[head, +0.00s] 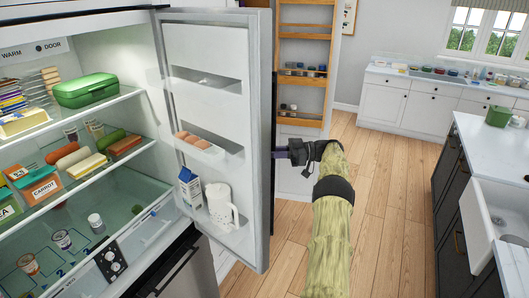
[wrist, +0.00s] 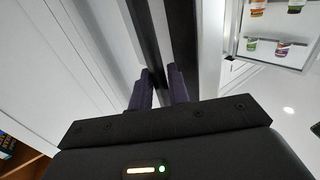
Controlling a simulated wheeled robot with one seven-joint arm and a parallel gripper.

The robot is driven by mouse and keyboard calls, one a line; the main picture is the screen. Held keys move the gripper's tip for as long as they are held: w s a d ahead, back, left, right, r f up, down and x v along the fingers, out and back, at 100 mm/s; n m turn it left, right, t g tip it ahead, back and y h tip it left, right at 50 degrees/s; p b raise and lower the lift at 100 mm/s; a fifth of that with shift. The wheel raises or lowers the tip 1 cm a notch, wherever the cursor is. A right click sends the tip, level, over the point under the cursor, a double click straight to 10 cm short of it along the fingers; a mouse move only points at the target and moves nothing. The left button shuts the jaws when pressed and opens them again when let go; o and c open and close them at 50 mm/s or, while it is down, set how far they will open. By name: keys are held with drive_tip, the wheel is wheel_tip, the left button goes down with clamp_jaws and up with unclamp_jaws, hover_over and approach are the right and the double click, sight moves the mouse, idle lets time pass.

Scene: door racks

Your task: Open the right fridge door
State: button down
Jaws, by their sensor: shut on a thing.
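The right fridge door (head: 257,120) stands swung wide open in the head view, its inner shelves facing the fridge interior. My gripper (head: 283,153) is at the door's outer side, around mid-height. In the wrist view, the two purple fingers of my gripper (wrist: 160,88) are closed on the dark vertical door handle (wrist: 148,35). Most of the handle is hidden behind the door in the head view. The fridge interior (head: 75,155) is exposed at the left, with several food items on its shelves.
The door's inner bins hold eggs (head: 193,140), a milk carton (head: 190,187) and a white jug (head: 221,205). A wooden shelf rack (head: 303,72) stands behind the door. Wooden floor (head: 390,200) is clear to the right, up to a dark island with a sink (head: 497,205).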

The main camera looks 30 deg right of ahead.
sight(275, 125)
drive_tip(key=shift+w, duration=0.15)
idle(0.4)
drive_tip(key=c, duration=1.4)
unclamp_jaws()
drive_tip(key=shift+w, duration=0.15)
drive_tip(key=shift+d+r+b, duration=0.1)
drive_tip(key=shift+r+b, duration=0.35)
drive_tip(key=shift+g, duration=0.3)
drive_tip(key=r, duration=0.7)
drive_tip(key=shift+w+a+r, duration=0.1)
drive_tip(key=shift+a+r, duration=0.25)
drive_tip(key=shift+a+r+p, duration=0.1)
drive_tip(key=shift+r+p, duration=0.5)
drive_tip(key=shift+p, duration=0.15)
drive_tip(key=shift+w, duration=0.15)
